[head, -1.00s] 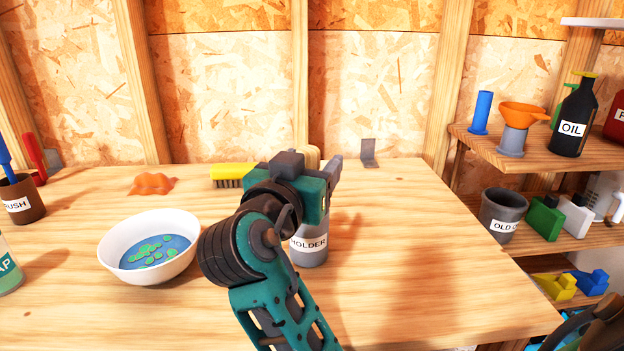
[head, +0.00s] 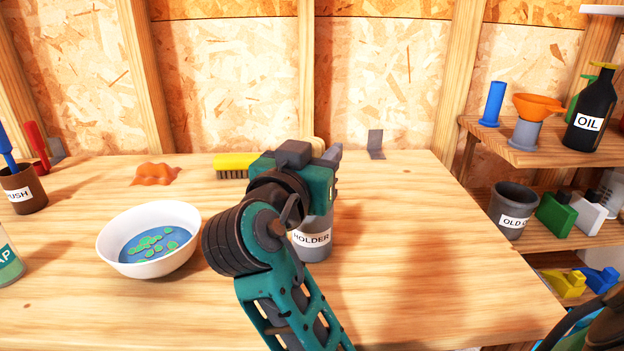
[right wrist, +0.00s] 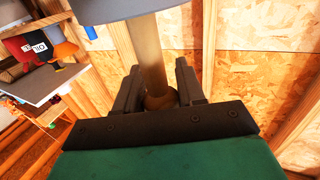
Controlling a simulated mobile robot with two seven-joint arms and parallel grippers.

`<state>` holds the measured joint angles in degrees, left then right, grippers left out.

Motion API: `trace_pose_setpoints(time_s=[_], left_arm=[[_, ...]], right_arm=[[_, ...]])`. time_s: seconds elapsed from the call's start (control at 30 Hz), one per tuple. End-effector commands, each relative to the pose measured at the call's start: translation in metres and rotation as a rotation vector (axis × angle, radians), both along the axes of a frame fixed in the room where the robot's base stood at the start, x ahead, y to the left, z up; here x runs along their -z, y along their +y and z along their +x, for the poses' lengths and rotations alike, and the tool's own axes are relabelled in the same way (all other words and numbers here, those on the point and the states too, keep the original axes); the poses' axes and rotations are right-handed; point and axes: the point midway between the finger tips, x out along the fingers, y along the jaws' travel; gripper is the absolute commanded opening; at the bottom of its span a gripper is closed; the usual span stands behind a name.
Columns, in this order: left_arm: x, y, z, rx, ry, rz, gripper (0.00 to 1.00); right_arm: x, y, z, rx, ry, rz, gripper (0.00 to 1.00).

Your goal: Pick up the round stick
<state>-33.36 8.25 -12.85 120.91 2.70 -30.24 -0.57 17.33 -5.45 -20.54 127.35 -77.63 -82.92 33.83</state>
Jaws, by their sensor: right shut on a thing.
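The round stick (right wrist: 148,55) is a smooth tan rod in the right wrist view, standing between the two dark fingers of my right gripper (right wrist: 160,85). The gripper is shut on it near a rounded, wider tan end. A grey round disc (right wrist: 120,8) crosses the stick at the top of that view; I cannot tell what it belongs to. In the head view my right gripper (head: 330,170) is above and behind the grey cup labelled HOLDER (head: 316,250), and the arm hides the stick. My left gripper is not in view.
A white bowl (head: 112,243) with blue and green contents stands left of the arm. A yellow brush (head: 235,162) and an orange lump (head: 155,174) lie further back. Shelves with an oil bottle (head: 592,105) and a grey cup (head: 514,205) stand right. The bench's front right is clear.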

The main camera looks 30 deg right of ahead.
Motion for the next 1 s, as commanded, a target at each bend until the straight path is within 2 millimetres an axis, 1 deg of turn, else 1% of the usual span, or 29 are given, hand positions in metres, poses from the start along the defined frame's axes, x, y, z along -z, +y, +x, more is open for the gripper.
trace_pose_setpoints(time_s=[0.03,0.2,0.43,0.57,0.67,0.77,0.87,1.0], left_arm=[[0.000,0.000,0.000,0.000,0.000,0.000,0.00],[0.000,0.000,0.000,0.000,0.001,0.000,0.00],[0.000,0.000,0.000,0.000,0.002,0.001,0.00],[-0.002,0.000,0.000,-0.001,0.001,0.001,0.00],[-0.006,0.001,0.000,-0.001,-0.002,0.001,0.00],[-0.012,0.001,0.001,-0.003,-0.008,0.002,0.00],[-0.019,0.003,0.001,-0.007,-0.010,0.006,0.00],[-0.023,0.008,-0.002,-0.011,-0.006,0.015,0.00]], right_arm=[[0.000,0.000,0.000,0.000,0.000,0.000,0.22],[0.000,0.000,0.000,0.000,0.000,0.000,0.08],[-0.001,0.000,0.000,0.000,-0.001,0.001,0.07],[-0.008,0.000,0.000,0.000,-0.002,0.002,0.07],[-0.018,0.000,0.000,0.000,-0.004,0.003,0.07],[-0.037,0.000,0.000,-0.001,-0.006,0.003,0.07],[-0.063,0.000,0.000,-0.001,-0.008,0.004,0.07],[-0.105,0.001,0.000,-0.002,-0.009,0.004,0.07]])
